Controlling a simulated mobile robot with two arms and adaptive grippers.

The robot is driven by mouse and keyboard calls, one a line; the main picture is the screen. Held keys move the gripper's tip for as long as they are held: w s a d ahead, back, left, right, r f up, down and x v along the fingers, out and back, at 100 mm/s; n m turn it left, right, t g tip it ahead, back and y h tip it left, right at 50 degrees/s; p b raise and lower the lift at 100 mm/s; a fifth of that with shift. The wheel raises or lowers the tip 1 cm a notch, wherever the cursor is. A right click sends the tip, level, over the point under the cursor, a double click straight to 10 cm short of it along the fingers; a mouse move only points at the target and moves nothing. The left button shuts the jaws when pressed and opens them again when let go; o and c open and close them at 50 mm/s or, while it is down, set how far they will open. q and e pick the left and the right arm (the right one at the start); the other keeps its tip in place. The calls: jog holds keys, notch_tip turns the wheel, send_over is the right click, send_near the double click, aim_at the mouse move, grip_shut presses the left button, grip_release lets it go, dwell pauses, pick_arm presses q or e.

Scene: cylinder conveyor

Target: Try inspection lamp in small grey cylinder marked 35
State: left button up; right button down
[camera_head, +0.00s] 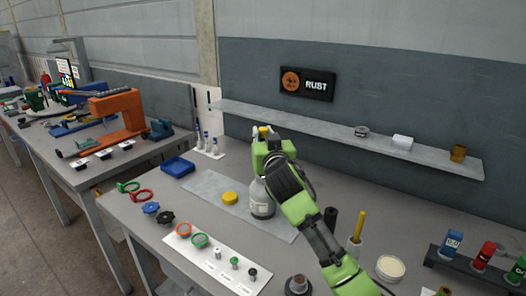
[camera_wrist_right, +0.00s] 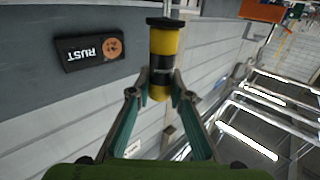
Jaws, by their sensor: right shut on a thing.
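My right gripper (camera_wrist_right: 161,82) is shut on a yellow and black cylindrical tool, the likely inspection lamp (camera_wrist_right: 164,42), and holds it between both fingers. In the head view my right gripper (camera_head: 266,142) is raised above the bench, with only a small yellow bit of the tool (camera_head: 263,130) showing. A grey-white bottle-like cylinder (camera_head: 262,200) with a label stands upright below it on a grey mat. My left gripper is not in view.
A yellow cap (camera_head: 230,198) lies on the grey mat (camera_head: 205,187). A blue tray (camera_head: 177,167) is at the left. A wall shelf (camera_head: 300,125) runs behind my gripper. A cup with a yellow stick (camera_head: 355,245) and coloured bottles (camera_head: 484,255) stand at the right.

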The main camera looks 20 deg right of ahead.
jog(key=shift+r+p, duration=2.8)
jog(key=shift+r, duration=0.7)
jog(key=shift+f, duration=0.15)
